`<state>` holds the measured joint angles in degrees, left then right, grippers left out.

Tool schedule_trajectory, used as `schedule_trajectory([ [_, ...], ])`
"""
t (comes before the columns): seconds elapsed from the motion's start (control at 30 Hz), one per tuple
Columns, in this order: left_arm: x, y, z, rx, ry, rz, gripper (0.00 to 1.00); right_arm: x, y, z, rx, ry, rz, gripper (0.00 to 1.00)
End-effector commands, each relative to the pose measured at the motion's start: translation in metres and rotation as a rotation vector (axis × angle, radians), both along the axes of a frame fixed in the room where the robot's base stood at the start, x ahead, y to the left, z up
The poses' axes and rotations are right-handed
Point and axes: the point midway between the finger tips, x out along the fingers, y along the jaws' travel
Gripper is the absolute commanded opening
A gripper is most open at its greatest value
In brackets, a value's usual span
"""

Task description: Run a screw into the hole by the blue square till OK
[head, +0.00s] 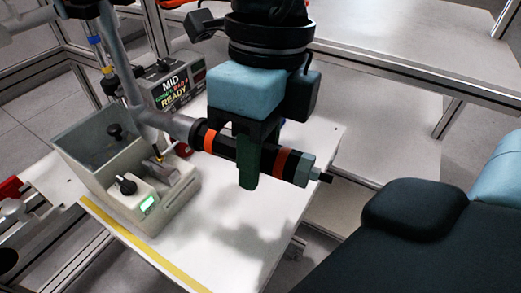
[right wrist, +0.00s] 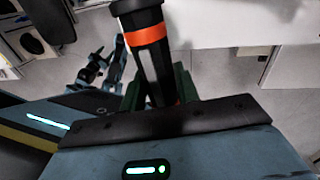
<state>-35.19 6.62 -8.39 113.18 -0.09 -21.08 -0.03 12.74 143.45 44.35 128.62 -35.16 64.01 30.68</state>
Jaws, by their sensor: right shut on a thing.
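My right gripper (head: 249,170), with dark green fingers, is shut around the middle of a black power screwdriver (head: 225,144) with orange bands. The tool lies roughly level above the white table, its narrow dark end pointing right. The screwdriver also shows in the right wrist view (right wrist: 152,60), rising from between the fingers. No screw can be made out on its tip. A screw feeder (head: 135,175), a grey box with a green-lit switch, stands on the table to the left.
A grey hanging arm (head: 125,70) comes down close to the screwdriver's left end. The white table (head: 225,235) has a yellow edge strip and is bare at the front. Metal frames stand around.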

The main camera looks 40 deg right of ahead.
Motion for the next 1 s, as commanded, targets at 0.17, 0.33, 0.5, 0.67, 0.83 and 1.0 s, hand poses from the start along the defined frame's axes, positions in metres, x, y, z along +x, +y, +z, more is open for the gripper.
schedule_trajectory([
  [0.17,0.013,-0.009,0.015,-0.023,-0.036,0.009,0.67,0.000,0.000,0.017,-0.001,-0.003,0.001,0.00],
  [0.33,0.019,-0.009,0.024,-0.025,-0.053,0.012,0.67,0.000,0.000,0.031,-0.001,-0.002,-0.001,0.00],
  [0.5,0.022,-0.009,0.027,-0.026,-0.058,0.013,0.67,0.000,0.000,0.038,0.000,-0.001,0.000,0.00],
  [0.67,0.022,-0.009,0.026,-0.026,-0.057,0.014,0.67,0.000,0.000,0.037,0.000,0.000,0.001,0.00],
  [0.83,0.022,-0.009,0.026,-0.026,-0.058,0.014,0.67,0.000,0.000,0.037,0.000,0.000,0.001,0.00],
  [1.0,0.022,-0.009,0.026,-0.026,-0.058,0.014,0.67,0.000,-0.002,0.037,0.000,-0.001,0.000,0.00],
])
